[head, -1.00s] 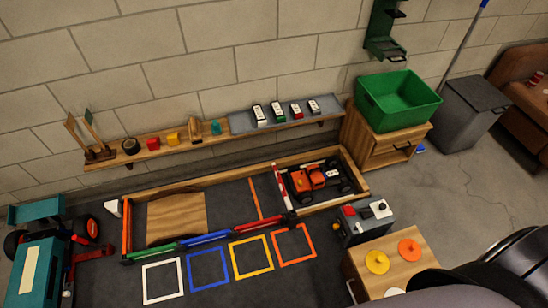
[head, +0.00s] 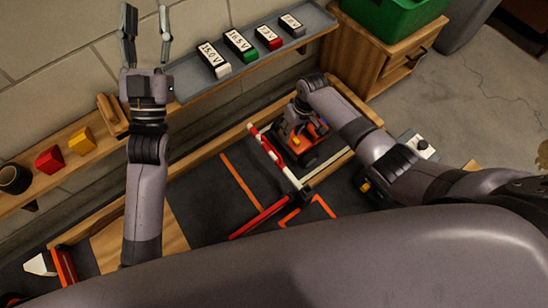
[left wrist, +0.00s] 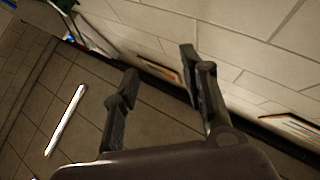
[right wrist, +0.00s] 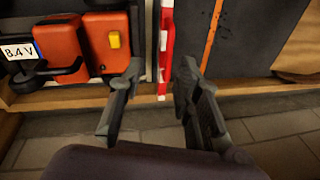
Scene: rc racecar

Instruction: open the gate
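The gate is a red-and-white striped bar (head: 277,156) lying across the track beside the orange car (head: 318,134). In the right wrist view the gate (right wrist: 167,40) stands ahead of my right gripper (right wrist: 158,75). Its fingers are apart and empty, with the gate's near end in line with the gap between them. The car (right wrist: 105,40) is left of the gate there. In the head view my right gripper (head: 293,127) hangs over the car, its fingertips hard to make out. My left gripper (head: 146,30) is open and empty, raised in front of the wall; its fingers (left wrist: 160,85) are spread.
A wooden rail borders the track along the wall. A grey shelf tray (head: 255,60) holds several labelled battery packs. A red block (head: 49,160) and a yellow block (head: 81,141) sit on the wooden shelf. A green bin (head: 400,22) stands on a cabinet (head: 385,60).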

